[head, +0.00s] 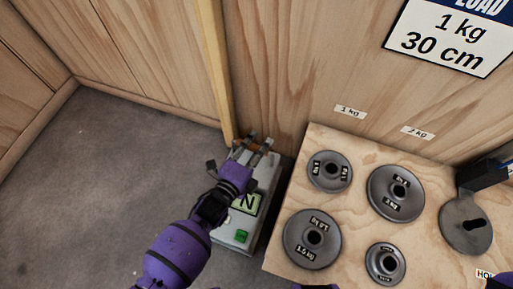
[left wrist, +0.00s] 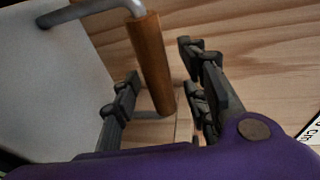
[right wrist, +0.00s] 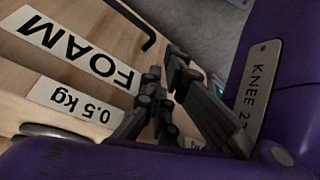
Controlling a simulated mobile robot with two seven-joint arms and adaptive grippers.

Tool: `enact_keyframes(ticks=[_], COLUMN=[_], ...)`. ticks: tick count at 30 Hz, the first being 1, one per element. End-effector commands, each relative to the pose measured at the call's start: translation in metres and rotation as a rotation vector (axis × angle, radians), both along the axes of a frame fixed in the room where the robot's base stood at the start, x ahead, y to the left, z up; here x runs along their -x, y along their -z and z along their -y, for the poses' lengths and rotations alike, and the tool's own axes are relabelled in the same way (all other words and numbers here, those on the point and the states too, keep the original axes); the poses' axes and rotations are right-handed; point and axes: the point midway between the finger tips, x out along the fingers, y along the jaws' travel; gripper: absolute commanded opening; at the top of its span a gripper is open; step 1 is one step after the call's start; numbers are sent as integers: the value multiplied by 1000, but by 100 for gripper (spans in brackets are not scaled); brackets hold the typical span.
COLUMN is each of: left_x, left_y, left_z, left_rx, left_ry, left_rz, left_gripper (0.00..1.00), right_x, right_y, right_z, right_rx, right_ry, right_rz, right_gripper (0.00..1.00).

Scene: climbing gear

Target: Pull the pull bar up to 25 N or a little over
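The pull bar is a brown wooden grip on a grey metal bracket; in the left wrist view the grip (left wrist: 152,62) stands between my left gripper's fingers (left wrist: 160,92), which are open with gaps beside it. In the head view, my left gripper (head: 256,152) is at the far end of the grey force-gauge box (head: 264,188), over the grip. The box's pale green display (head: 248,203) shows an "N"; my left arm hides the digits. In the right wrist view, my right gripper's fingertips (right wrist: 162,72) are close together with nothing seen between them.
A wooden board with round metal weights (head: 397,192) stands right of the gauge box. A wooden post (head: 216,70) and panel walls rise behind. A load sign (head: 450,35) hangs at upper right. Grey floor at left is clear. A "FOAM" label (right wrist: 70,50) is near my right gripper.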

Motion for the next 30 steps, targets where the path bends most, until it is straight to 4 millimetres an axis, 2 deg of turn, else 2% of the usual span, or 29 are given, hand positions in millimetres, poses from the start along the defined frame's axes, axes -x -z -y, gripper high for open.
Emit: enact_keyframes(ticks=[1, 6, 9, 30], left_x=[0, 0, 0, 1], left_y=[0, 0, 0, -7], left_z=[0, 0, 0, 0], left_rx=[0, 0, 0, 0], left_ry=[0, 0, 0, 0], left_rz=[0, 0, 0, 1], left_gripper=[31, 9, 0, 0], right_x=[0, 0, 0, 0], right_y=[0, 0, 0, -6], right_z=[0, 0, 0, 0], right_rx=[0, 0, 0, -1], right_ry=[0, 0, 0, 3], right_rz=[0, 0, 0, 3], right_gripper=[0, 0, 0, 0])
